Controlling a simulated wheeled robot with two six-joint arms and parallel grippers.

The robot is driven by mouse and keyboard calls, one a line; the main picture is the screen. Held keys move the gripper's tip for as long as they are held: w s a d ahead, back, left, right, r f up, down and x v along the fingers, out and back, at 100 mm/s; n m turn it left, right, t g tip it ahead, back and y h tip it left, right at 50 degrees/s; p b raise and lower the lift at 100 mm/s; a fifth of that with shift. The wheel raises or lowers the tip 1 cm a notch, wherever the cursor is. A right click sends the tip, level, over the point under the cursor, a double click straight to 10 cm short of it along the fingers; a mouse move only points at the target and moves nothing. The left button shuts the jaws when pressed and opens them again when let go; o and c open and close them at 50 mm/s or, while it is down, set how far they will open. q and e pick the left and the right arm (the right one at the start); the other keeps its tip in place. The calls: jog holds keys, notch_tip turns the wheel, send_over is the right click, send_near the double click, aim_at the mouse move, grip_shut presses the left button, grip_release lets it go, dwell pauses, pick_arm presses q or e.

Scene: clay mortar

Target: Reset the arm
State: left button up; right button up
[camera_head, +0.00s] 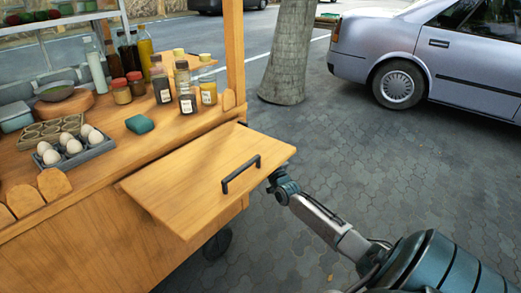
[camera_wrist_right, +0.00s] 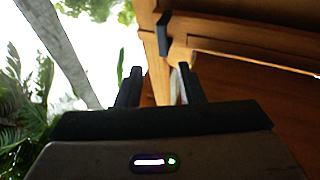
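My right arm comes in from the right in the head view. Its wrist end reaches the right edge of the fold-out wooden board (camera_head: 200,180), and the gripper itself is hidden under or behind that edge. The board lies flat and has a black bar handle (camera_head: 241,174) on top. In the right wrist view my right gripper (camera_wrist_right: 161,82) has its two dark fingers apart with nothing clearly held between them. Wooden cart parts (camera_wrist_right: 250,50) show above and to the right of the fingers. My left gripper is not in view.
The cart counter (camera_head: 105,165) holds an egg tray (camera_head: 75,152), a green cloth or sponge (camera_head: 140,124) and several bottles and jars. A tree trunk (camera_head: 289,55) and a parked silver car (camera_head: 440,60) stand behind.

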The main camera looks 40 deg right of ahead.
dwell(0.3)
